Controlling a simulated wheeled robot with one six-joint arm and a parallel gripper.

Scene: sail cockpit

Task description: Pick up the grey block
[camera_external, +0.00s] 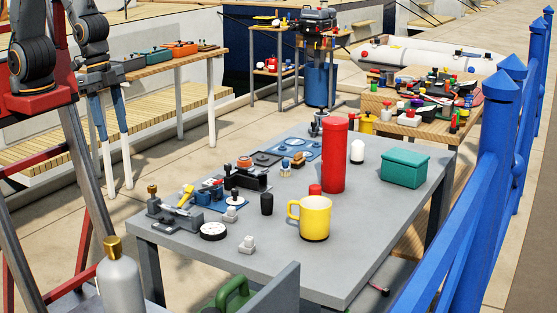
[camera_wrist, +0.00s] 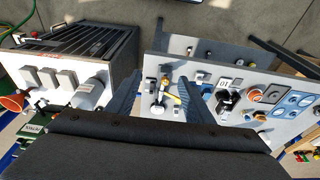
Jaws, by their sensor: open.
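A small pale grey block (camera_external: 247,245) with a raised top sits near the front edge of the grey table, left of the yellow mug. In the wrist view, a small pale block (camera_wrist: 176,113) near the right finger looks like the same one, but it is too small to be sure. My gripper (camera_external: 116,137) hangs high at the upper left in the external view, apart from the table's objects. In the wrist view, its two fingers (camera_wrist: 156,98) are spread apart with nothing held between them.
The grey table (camera_external: 375,225) also holds a yellow mug (camera_external: 315,218), a tall red cylinder (camera_external: 334,160), a teal box (camera_external: 405,168), a black-and-white wheel (camera_external: 213,231) and a black cup (camera_external: 267,204). A blue railing (camera_external: 470,220) runs along the right. The table's right front is clear.

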